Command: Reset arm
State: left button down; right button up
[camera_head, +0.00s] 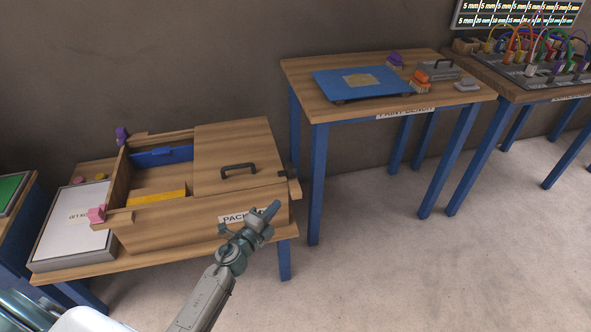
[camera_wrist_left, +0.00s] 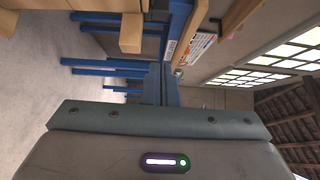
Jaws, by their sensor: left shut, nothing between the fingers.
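My left arm comes in from the bottom of the head view. My left gripper (camera_head: 271,211) is at its end, in front of the wooden box's right front. It is shut and empty. In the picture its tip lies over the box's front near the label; I cannot tell the exact gap. My right gripper is not in view.
The wooden box (camera_head: 160,219) with a handled lid (camera_head: 233,142) stands on a low bench. A paint bench (camera_head: 310,93) holding a blue board (camera_head: 361,82) stands behind to the right. A cable bench is at the far right. The floor (camera_head: 400,270) at right is clear.

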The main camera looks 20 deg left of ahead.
pick_arm(q)
jog(key=s+a+f+n+g+y, duration=0.35)
jog(key=s+f+n, duration=0.35)
jog(key=f, duration=0.7)
jog(key=s+a+f+n+g+y, duration=0.25)
jog(key=s+f+n+g, duration=0.2)
jog(key=s+f, duration=0.65)
jog(key=s+f+n+g, duration=0.2)
jog(key=s+f, duration=0.4)
jog(key=s, duration=0.3)
jog(key=s+d+f+n+g+h+p, duration=0.1)
jog(key=s+f+n+g, duration=0.2)
jog(key=s+f, duration=0.3)
jog(key=s+d+f+n+g, duration=0.1)
jog(key=s+f+n+g, duration=0.2)
jog(key=s, duration=0.9)
notch_tip(320, 180, down, 3)
jog(key=shift+f+h, duration=0.1)
jog(key=shift+h, duration=0.3)
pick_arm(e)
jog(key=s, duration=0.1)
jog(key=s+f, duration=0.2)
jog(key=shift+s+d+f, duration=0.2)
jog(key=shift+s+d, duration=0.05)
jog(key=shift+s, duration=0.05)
